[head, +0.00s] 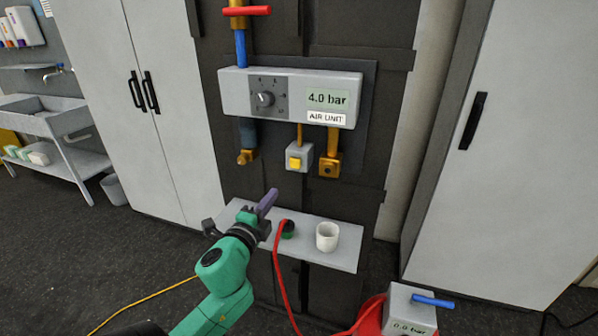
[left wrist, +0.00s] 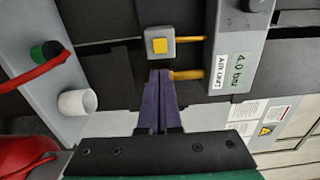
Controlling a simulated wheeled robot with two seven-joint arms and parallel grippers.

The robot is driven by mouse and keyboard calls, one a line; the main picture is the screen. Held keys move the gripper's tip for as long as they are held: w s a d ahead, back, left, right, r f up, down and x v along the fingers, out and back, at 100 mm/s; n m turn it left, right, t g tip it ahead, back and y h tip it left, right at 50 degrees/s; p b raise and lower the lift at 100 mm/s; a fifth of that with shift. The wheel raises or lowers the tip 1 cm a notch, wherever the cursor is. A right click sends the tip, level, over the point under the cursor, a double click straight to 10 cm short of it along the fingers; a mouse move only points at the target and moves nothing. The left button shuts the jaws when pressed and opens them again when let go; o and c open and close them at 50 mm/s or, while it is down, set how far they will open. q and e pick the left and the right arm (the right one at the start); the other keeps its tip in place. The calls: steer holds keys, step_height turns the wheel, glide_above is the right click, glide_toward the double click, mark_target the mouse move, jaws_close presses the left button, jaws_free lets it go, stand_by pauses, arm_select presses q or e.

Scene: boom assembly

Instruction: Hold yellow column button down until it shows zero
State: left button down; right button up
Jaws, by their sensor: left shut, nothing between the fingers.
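The yellow button (head: 295,162) sits on a small grey box hanging under the air unit (head: 235,92). It also shows in the left wrist view (left wrist: 160,46). The air unit's display (head: 327,99) reads 4.0 bar. My left gripper (head: 272,194) is shut and empty, with its purple fingers together. Its tips are below and to the left of the button in the head view, apart from it. In the left wrist view the fingertips (left wrist: 160,74) point toward the button box with a gap between. My right gripper is in neither view.
A shelf (head: 345,250) below holds a white cup (head: 327,237) and a dark green fitting (head: 288,229) on a red hose. A grey box (head: 408,308) with a blue lever reads 0.0 bar at the lower right. Brass pipe ends (head: 330,167) flank the button box.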

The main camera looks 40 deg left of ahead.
mark_target(294, 165)
arm_select(q)
steer(key=p+x, duration=0.3)
steer(key=x, duration=1)
steer(key=shift+a, duration=0.15)
steer(key=shift+w+a, duration=0.1)
steer(key=shift+w, duration=0.4)
